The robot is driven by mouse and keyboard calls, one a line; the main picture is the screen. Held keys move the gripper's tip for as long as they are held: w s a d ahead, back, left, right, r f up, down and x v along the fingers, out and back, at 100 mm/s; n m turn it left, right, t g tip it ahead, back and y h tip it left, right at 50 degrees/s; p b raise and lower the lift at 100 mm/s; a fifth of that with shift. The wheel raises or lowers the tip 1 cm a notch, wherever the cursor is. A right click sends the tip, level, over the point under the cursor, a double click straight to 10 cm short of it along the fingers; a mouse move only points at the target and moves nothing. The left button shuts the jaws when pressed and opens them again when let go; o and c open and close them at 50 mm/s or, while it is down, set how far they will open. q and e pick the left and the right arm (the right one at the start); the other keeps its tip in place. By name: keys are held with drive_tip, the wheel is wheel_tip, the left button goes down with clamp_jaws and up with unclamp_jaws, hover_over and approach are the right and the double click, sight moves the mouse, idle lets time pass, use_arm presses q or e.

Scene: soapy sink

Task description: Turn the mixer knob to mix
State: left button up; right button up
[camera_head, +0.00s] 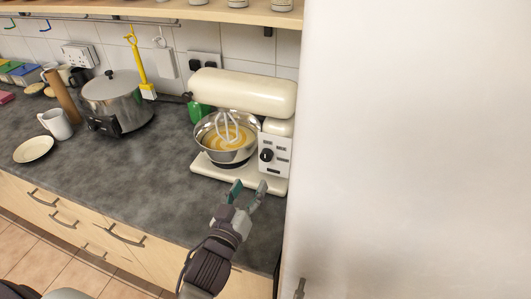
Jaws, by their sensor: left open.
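A cream stand mixer (242,92) stands on the grey counter against the tiled wall. Its steel bowl (207,137) holds a yellowish mix, with the whisk down in it. The black mixer knob (266,155) is on the pale front panel at the mixer's right end. My left gripper (248,187) is open and empty, in front of the mixer base and below the knob in the picture. Its fingers point toward the mixer and appear apart from the knob. My right gripper is not in view.
A tall white panel (410,150) closes off the right side, close to the mixer. A steel pot (115,95), a white mug (57,124) and a plate (34,149) stand left on the counter. The counter (140,190) left of my gripper is clear.

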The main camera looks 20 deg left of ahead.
sight(265, 157)
use_arm(q)
drive_tip(key=w, duration=0.2)
drive_tip(key=w+p, duration=0.1)
drive_tip(key=w, duration=0.2)
drive_tip(key=shift+w+d+r, duration=0.1)
drive_tip(key=shift+w+r, duration=0.15)
drive_tip(key=shift+w, duration=0.15)
drive_tip(key=w+p, duration=0.1)
drive_tip(key=w, duration=0.3)
drive_tip(key=shift+w+f, duration=0.1)
drive_tip(key=shift+f, duration=0.1)
drive_tip(key=shift+w+d, duration=0.1)
drive_tip(key=shift+w, duration=0.45)
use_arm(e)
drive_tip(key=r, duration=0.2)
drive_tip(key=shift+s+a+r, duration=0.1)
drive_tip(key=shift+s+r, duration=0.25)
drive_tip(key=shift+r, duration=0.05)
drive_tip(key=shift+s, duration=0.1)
use_arm(q)
drive_tip(key=shift+c, duration=0.7)
clamp_jaws()
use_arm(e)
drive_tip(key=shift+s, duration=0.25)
